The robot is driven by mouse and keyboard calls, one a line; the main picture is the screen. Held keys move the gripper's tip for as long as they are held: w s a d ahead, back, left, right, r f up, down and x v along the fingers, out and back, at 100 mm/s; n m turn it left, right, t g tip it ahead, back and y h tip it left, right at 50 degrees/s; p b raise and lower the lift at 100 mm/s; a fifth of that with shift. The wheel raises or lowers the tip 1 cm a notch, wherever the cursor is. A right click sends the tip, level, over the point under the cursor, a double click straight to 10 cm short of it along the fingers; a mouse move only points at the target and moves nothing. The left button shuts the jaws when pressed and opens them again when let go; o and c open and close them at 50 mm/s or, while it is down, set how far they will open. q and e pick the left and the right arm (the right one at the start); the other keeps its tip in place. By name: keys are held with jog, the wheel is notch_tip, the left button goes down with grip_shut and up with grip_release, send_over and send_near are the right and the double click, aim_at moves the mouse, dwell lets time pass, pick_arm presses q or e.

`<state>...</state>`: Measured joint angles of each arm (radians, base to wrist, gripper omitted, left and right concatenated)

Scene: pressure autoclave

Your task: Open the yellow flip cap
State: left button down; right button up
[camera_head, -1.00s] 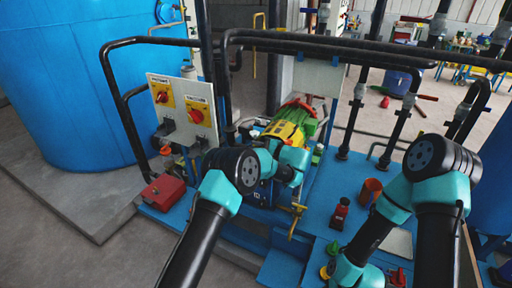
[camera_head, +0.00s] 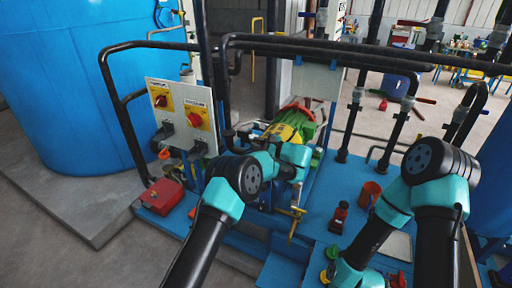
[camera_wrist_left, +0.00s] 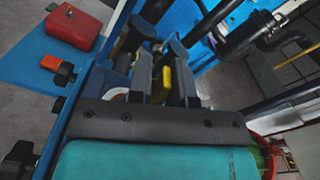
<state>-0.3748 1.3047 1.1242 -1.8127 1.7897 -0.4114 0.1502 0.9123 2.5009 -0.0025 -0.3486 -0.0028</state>
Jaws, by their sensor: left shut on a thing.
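In the left wrist view, a small yellow piece (camera_wrist_left: 167,78), which looks like the yellow flip cap, sits between the dark fingers of my left gripper (camera_wrist_left: 165,83). The fingers are shut on it. How far the cap is tilted or lifted cannot be told. In the head view, my left arm reaches in toward the equipment below the switch panel. Its own wrist and links hide the fingers and the cap there. My right arm is at the right of the head view, bent downward, and its fingers do not show.
A switch panel (camera_head: 181,112) with red knobs and a red box (camera_head: 161,196) stand left of my left arm. A green and yellow motor (camera_head: 288,130) sits behind it. Black pipes (camera_head: 340,47) cross above.

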pick_arm(q)
jog(key=m, duration=0.1)
jog(key=w+m, duration=0.1)
jog(key=m, duration=0.1)
jog(key=shift+w+d+r+m, duration=0.2)
jog(key=shift+d+r+m, duration=0.1)
jog(key=m, duration=0.1)
jog(key=w+m, duration=0.1)
jog(key=m, duration=0.1)
jog(key=shift+w+d+f+m, duration=0.1)
jog(key=shift+w+d+m, duration=0.05)
jog(key=shift+d+m, duration=0.15)
jog(key=m, duration=0.2)
jog(key=w+m, duration=0.1)
jog(key=shift+w+d+f+m, duration=0.1)
jog(key=shift+d+f+m, duration=0.15)
jog(key=shift+f+m, duration=0.05)
jog(key=shift+w+d+f+m, duration=0.1)
jog(key=shift+w+f+m, duration=0.1)
jog(key=shift+m, duration=0.45)
jog(key=shift+w+f+m, duration=0.15)
jog(key=shift+m, duration=0.5)
jog(key=c, duration=1.2)
grip_release()
jog(key=shift+c, duration=0.2)
jog(key=shift+d, duration=0.15)
